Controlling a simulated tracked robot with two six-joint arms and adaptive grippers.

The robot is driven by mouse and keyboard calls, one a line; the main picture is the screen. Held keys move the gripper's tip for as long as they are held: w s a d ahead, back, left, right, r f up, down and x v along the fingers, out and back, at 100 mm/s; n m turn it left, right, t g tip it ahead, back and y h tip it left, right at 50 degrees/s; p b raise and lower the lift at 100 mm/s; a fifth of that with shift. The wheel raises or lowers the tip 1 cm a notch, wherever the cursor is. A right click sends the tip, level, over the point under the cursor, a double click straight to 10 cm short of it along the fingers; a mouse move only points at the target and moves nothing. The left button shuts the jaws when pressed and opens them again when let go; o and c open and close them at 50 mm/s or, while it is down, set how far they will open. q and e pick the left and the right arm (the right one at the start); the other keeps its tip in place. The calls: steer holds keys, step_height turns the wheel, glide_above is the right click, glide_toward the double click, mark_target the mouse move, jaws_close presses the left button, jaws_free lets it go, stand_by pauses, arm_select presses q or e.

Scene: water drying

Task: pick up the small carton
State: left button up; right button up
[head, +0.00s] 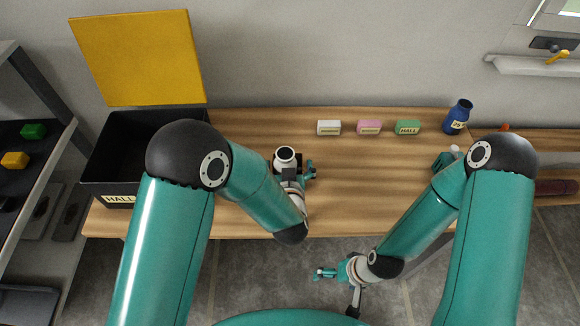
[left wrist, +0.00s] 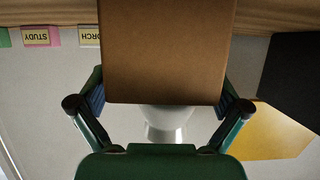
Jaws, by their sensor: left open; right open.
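A plain brown carton (left wrist: 168,50) fills the upper middle of the left wrist view, very close to the camera. My left gripper (left wrist: 160,98) is open, with one finger on each side of the carton; I cannot tell whether they touch it. In the head view my left gripper (head: 296,172) is over the table, and I cannot make out the carton there. A white cup-like vessel (head: 285,155) with a dark opening is beside that gripper. It also shows past the carton's edge in the left wrist view (left wrist: 168,122). My right gripper (head: 325,273) is open and empty, over the floor before the table.
White (head: 329,128), pink (head: 369,127) and green (head: 407,127) labelled blocks stand along the table's back. A blue bottle (head: 458,116) is right of them. A black bin (head: 103,165) with a raised yellow lid (head: 138,58) is at left. The table's middle right is clear.

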arm_select(q)
steer(key=shift+w, duration=0.1)
steer(key=shift+a+r, duration=0.1)
steer(key=c, duration=1.1)
step_height(320, 180, up, 20)
steer(key=shift+p, duration=0.85)
steer(key=shift+f+b, duration=7.45)
steer(key=shift+f, duration=2.25)
steer(key=shift+f, duration=0.35)
